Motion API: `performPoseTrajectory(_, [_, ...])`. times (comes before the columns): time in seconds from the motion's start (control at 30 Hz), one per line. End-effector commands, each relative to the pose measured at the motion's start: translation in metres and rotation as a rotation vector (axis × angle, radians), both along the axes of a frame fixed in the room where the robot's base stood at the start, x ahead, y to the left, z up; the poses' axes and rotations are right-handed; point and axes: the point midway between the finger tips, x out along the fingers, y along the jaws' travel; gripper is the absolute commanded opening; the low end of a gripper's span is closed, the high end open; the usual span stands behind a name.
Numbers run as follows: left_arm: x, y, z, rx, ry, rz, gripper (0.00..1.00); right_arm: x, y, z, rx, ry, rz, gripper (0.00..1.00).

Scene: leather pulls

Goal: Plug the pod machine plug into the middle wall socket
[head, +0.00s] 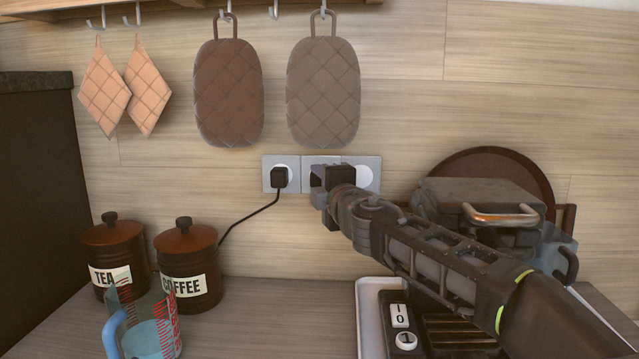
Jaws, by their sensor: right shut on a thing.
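A white wall plate with a row of three sockets (308,161) is on the wood-look wall. The left socket (270,172) holds a black plug (279,178) with a black cord. My right gripper (322,182) is in front of the middle socket, covering most of it. It is shut on a dark plug (316,181), of which only a little shows. I cannot tell whether this plug touches the socket. My left gripper is not in view.
Tea (113,254) and coffee (187,262) canisters and a measuring jug (145,320) stand on the counter at left. A dark appliance with a copper handle (500,216) and a switch panel (401,326) is partly behind my right arm.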

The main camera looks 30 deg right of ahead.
Motion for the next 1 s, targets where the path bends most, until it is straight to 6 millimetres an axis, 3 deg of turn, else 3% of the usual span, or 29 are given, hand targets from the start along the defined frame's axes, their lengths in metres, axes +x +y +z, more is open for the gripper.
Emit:
performPoseTrajectory(0.23, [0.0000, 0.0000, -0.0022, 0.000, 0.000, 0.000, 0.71, 0.0039, -0.0037, -0.0003, 0.001, 0.000, -0.002, 0.00])
performPoseTrajectory(0.27, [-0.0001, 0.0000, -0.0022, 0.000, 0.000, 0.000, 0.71, 0.0041, -0.0039, 0.0001, 0.001, 0.000, -0.002, 0.31])
performPoseTrajectory(0.57, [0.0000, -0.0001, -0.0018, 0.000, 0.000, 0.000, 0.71, 0.0038, -0.0035, 0.0002, 0.001, 0.000, -0.001, 0.56])
performPoseTrajectory(1.0, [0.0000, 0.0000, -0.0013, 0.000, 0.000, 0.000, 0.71, 0.0033, -0.0028, 0.0003, 0.001, 0.000, -0.001, 0.56])
